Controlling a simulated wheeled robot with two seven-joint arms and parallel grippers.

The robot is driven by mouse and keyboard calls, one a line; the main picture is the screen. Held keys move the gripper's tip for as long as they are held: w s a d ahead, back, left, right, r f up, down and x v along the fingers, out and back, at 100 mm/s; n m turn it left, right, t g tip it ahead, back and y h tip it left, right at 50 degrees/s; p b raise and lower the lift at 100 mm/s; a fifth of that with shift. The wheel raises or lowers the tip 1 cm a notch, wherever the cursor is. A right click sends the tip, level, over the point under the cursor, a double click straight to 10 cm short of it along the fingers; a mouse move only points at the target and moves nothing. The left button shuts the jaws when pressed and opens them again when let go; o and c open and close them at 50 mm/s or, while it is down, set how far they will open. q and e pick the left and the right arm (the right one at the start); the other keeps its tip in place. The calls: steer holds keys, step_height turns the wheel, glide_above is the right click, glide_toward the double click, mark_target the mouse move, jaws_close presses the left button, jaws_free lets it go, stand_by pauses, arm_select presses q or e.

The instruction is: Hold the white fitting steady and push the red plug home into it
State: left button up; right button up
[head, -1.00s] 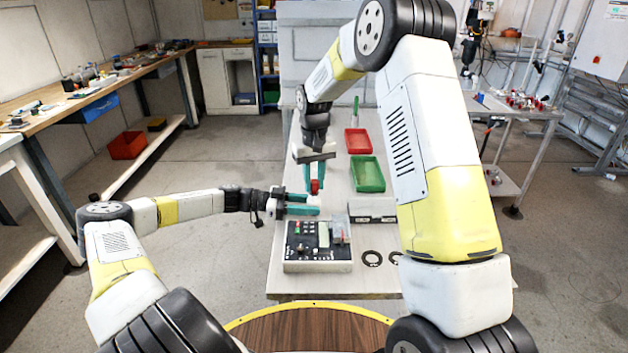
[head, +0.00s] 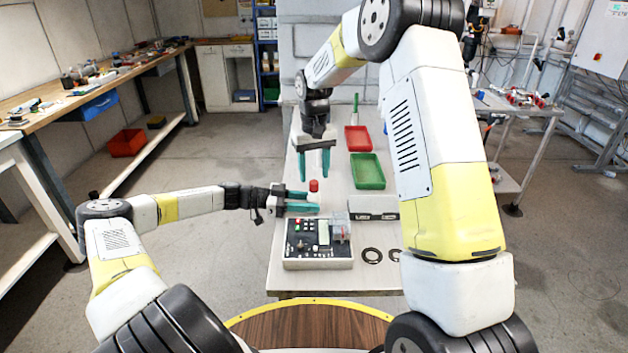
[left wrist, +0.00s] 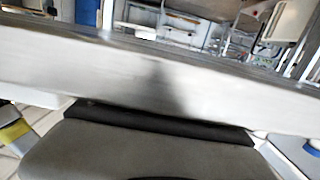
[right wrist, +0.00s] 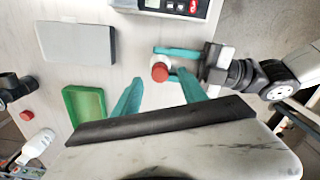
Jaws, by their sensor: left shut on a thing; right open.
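The red plug (head: 314,185) is a short red cylinder. It stands upright on top of the white fitting (right wrist: 155,62), which is mostly hidden beneath it and by the gripper fingers. How deep the plug sits cannot be told. My left gripper (head: 303,201) is shut on the white fitting from the left, low over the table. My right gripper (head: 314,174) is open and empty, above and behind the plug, its fingers apart from it. The right wrist view shows the plug (right wrist: 160,72) beyond the open right fingertips. The left wrist view does not show the fitting.
Green (head: 368,172) and red (head: 358,139) trays lie farther back. Two black rings (head: 372,256) lie near the front. Table is clear left of the trays.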

mark_target(314, 182)
step_height(314, 182, up, 9)
steer(key=shift+f, duration=0.2)
steer(key=shift+c, duration=0.4)
steer(key=shift+f, duration=0.1)
steer(key=c, duration=0.4)
steer(key=shift+f+n, duration=0.5)
steer(key=shift+n, duration=0.3)
jaws_close()
steer(key=shift+f, duration=3.35)
steer(key=shift+f, duration=0.8)
steer(key=shift+r, duration=3.55)
